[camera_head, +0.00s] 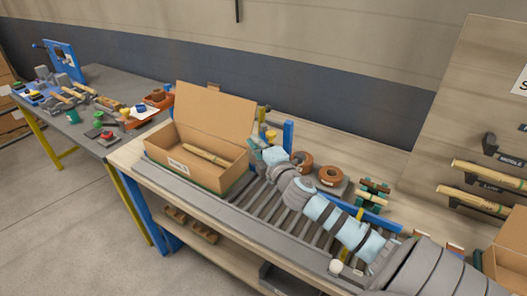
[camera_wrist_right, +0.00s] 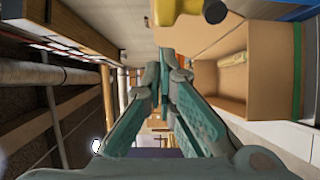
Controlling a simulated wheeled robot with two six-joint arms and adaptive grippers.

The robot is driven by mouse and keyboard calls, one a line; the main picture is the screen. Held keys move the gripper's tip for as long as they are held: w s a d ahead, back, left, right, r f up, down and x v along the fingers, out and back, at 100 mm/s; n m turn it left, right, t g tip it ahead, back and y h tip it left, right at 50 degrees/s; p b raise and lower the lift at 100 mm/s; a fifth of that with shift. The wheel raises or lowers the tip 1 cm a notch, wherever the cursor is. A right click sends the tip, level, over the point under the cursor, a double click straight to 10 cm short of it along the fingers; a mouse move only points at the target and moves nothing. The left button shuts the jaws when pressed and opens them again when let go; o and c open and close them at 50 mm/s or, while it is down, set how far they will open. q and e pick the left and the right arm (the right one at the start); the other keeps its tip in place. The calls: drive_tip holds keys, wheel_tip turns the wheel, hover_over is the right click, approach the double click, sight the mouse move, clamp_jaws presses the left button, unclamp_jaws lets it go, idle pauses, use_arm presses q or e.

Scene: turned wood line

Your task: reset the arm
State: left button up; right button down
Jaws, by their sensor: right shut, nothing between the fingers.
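My right arm comes in from the lower right of the head view and reaches over the roller conveyor (camera_head: 240,213). My right gripper (camera_head: 257,144) is at the arm's far end, just right of the open cardboard box. In the right wrist view, the two fingers of the right gripper (camera_wrist_right: 163,60) meet at their tips with nothing between them. My left gripper is not in view.
The cardboard box (camera_head: 172,170) holds a turned wooden piece (camera_head: 207,155). Brown rings (camera_head: 330,175) lie right of the arm. A blue post (camera_head: 288,135) stands behind the gripper. A grey table (camera_head: 115,85) with tools is at left.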

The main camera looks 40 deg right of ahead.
drive_tip(key=a+b+v, duration=0.1)
drive_tip(key=v, duration=0.8)
